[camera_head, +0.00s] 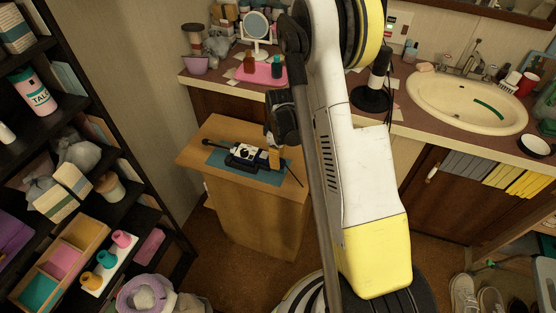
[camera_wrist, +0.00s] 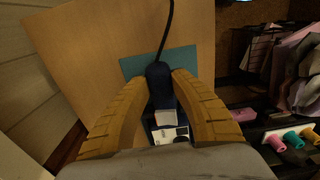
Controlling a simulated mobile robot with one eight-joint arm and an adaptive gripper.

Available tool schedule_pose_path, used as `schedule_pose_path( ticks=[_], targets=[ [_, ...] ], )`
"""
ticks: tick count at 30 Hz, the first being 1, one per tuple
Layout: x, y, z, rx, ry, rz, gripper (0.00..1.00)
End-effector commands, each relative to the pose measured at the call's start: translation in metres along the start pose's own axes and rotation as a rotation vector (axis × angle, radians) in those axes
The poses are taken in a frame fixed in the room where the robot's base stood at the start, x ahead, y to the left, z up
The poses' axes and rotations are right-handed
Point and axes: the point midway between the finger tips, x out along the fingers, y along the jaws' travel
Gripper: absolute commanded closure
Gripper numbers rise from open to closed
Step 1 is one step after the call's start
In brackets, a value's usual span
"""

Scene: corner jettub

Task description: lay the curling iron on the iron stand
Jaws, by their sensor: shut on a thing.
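A black curling iron lies across a small wooden cabinet top, its dark rod (camera_head: 216,144) pointing left in the head view. Its black handle (camera_wrist: 160,86) is between the fingers of my gripper (camera_wrist: 160,100), and a thin cord runs from the handle's end. My gripper (camera_head: 274,155) is shut on the handle, low over a teal mat (camera_head: 218,158). A black and white piece (camera_head: 243,153), seemingly the iron stand, is on the mat at the iron's middle; it also shows in the wrist view (camera_wrist: 168,130). I cannot tell whether the iron touches it.
The wooden cabinet top (camera_head: 200,155) has bare room left of the mat. A counter (camera_head: 225,84) with a mirror, pink tray and basin (camera_head: 470,100) stands behind. A loaded black shelf (camera_head: 120,190) is at the left.

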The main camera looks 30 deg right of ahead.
Motion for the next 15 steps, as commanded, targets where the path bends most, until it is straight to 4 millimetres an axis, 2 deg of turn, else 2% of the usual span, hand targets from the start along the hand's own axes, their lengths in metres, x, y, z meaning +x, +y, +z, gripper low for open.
schedule_pose_path(
  ticks=[6, 7, 9, 15],
  targets=[
    [0.0001, -0.0001, 0.0002, 0.000, -0.001, 0.000, 1.00],
    [0.0001, -0.0001, 0.0002, 0.000, -0.001, 0.000, 0.69],
    [0.0001, -0.0001, 0.0002, 0.000, -0.001, 0.000, 0.49],
    [0.0001, -0.0001, 0.0001, 0.000, 0.000, 0.000, 0.49]
  ],
)
